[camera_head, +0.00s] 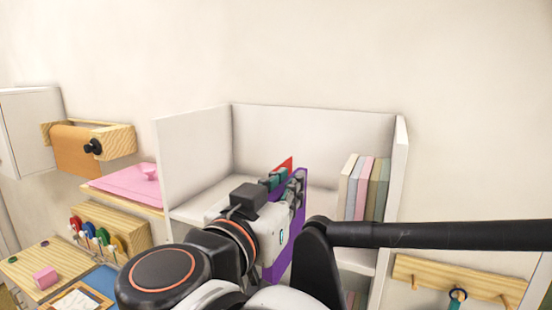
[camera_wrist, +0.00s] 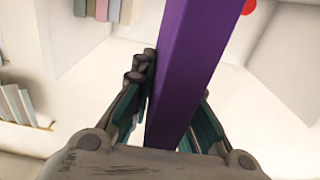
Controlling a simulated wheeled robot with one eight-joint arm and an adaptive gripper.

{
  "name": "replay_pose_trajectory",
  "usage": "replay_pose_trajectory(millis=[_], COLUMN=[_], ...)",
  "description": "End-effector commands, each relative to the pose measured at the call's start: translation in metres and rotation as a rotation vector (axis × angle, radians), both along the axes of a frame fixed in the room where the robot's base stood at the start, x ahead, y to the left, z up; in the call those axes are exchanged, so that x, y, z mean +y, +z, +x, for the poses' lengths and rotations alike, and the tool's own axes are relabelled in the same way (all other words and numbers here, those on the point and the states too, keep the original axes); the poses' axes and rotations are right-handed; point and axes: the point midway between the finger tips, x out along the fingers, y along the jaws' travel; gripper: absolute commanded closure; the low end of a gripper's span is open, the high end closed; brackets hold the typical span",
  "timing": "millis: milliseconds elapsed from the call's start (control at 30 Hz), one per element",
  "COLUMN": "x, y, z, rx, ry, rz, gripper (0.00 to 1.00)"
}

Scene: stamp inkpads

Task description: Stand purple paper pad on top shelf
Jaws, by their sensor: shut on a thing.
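The purple paper pad (camera_head: 301,212) is held on edge in my gripper (camera_head: 286,183), in front of the white shelf unit's upper compartment. In the wrist view the pad (camera_wrist: 190,62) runs up the picture as a long purple block between the two fingers of my gripper (camera_wrist: 176,112). The fingers are shut on it. The top shelf (camera_head: 205,199) is a white board with side walls and a back. My arm hides part of the pad and the shelf front, so I cannot tell whether the pad touches the board.
Several upright pads or books (camera_head: 362,188) stand at the right of the top shelf. A red thing (camera_head: 284,164) shows behind my gripper. Left of the unit is a pink item (camera_head: 125,184) on a ledge. A wooden peg rail (camera_head: 455,280) is at the lower right.

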Motion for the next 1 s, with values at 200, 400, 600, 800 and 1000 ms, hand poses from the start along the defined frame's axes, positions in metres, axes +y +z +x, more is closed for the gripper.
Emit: replay_pose_trajectory(millis=[200, 400, 600, 800, 1000], x=[-0.003, -0.009, -0.016, -0.023, -0.029], y=[0.002, 0.0, -0.001, -0.002, -0.003], z=[0.005, 0.02, 0.037, 0.054, 0.071], rx=[-0.001, -0.001, -0.001, -0.001, -0.001], ry=[-0.003, -0.005, -0.004, -0.004, -0.003], rz=[0.0, 0.0, 0.0, 0.0, 0.0], gripper=[1.0, 1.0, 1.0, 1.0, 1.0])
